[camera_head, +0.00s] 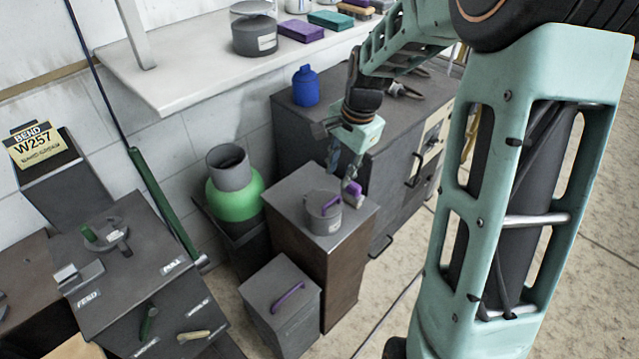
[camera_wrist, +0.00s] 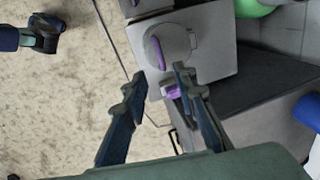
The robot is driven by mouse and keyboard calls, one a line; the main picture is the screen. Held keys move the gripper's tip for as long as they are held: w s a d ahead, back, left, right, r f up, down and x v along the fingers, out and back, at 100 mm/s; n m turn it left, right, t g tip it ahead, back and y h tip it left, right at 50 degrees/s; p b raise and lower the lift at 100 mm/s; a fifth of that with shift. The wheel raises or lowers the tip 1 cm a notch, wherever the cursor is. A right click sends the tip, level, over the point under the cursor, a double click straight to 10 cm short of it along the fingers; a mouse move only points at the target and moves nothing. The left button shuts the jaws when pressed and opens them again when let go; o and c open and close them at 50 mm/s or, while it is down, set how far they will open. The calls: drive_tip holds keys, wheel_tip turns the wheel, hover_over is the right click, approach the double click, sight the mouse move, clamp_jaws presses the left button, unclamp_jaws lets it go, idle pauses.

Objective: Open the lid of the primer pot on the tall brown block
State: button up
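The primer pot (camera_head: 322,221) is a round grey pot on top of the tall brown block (camera_head: 343,262). Its lid looks shut and carries a purple handle (camera_head: 330,204). A second purple piece (camera_head: 353,189) shows at the right edge of the pot. My gripper (camera_head: 343,174) is just above and behind the pot in the head view. In the wrist view my gripper (camera_wrist: 158,88) is open, and the purple piece (camera_wrist: 172,91) shows between its fingers, nearer the right one. The pot lid (camera_wrist: 178,42) lies beyond the fingertips. Contact with the purple piece cannot be told.
A lower grey box (camera_head: 283,316) with a purple handle stands in front of the block. A green bottle (camera_head: 235,197) stands to the left. A dark cabinet (camera_head: 378,135) with a blue bottle (camera_head: 306,87) stands behind. A grey machine (camera_head: 130,262) is at the left.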

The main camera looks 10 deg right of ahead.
sight(330, 201)
drive_tip(key=f, duration=0.3)
drive_tip(key=w+a+f, duration=0.1)
drive_tip(key=f, duration=0.6)
drive_tip(key=shift+w+a+f, duration=0.15)
drive_tip(key=shift+w+f, duration=0.1)
drive_tip(key=shift+c, duration=0.6)
clamp_jaws()
